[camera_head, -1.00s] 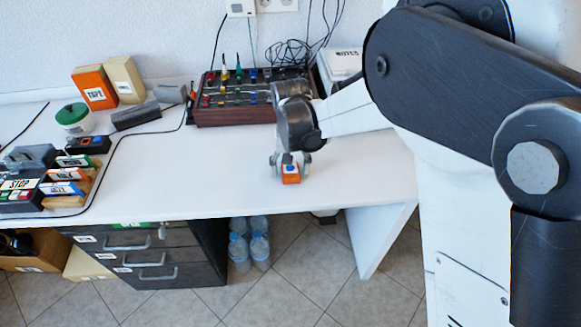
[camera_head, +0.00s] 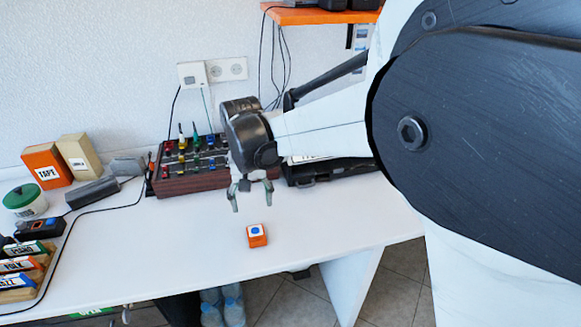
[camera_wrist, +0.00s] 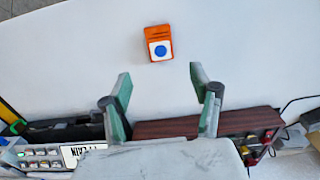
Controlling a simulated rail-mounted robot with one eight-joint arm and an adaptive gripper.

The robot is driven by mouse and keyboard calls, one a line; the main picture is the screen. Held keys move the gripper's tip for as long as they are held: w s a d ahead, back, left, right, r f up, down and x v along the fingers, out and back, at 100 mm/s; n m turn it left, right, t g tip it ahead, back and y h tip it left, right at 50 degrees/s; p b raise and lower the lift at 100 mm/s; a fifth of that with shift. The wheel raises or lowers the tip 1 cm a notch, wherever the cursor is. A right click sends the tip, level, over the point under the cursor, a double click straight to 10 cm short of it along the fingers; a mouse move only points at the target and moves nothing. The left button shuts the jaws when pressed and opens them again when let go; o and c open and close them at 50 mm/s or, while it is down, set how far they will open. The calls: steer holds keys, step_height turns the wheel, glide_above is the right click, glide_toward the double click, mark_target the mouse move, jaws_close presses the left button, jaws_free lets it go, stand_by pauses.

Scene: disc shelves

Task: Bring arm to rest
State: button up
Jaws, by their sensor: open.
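My gripper (camera_head: 252,194) is open and empty above the white table (camera_head: 190,250). It hangs behind and above a small orange block (camera_head: 257,235) with a white top and a blue dot, and does not touch it. In the wrist view, my gripper's two fingers (camera_wrist: 157,82) stand wide apart. The orange block (camera_wrist: 159,43) lies beyond the fingertips, with clear table around it.
A dark red box with coloured knobs (camera_head: 190,165) stands at the back, left of my gripper. A black case (camera_head: 330,168) lies behind my arm. Labelled boxes (camera_head: 46,168) and cassettes (camera_head: 20,265) are at the left. An orange shelf (camera_head: 322,16) hangs above.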

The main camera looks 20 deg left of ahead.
steer(key=w+d+r+m+t+y, duration=0.15)
steer(key=d+r, duration=0.25)
steer(key=d, duration=0.5)
steer(key=w+d+r+m+t, duration=0.1)
steer(key=w+d+r, duration=0.25)
steer(key=d, duration=0.55)
steer(key=w+d+r+m+t, duration=0.1)
steer(key=d+r, duration=0.4)
steer(key=d, duration=0.4)
steer(key=s+d+m+t, duration=0.1)
steer(key=s+d, duration=0.4)
steer(key=d, duration=0.3)
steer(key=s+d+m+t+h, duration=0.1)
steer(key=s+d+m, duration=0.1)
steer(key=s+d, duration=0.3)
steer(key=s+d+m+t, duration=0.1)
steer(key=s+d, duration=0.4)
steer(key=d, duration=0.7)
steer(key=shift+s+d+f, duration=0.3)
steer(key=shift+f, duration=0.1)
steer(key=shift+t+h, duration=0.25)
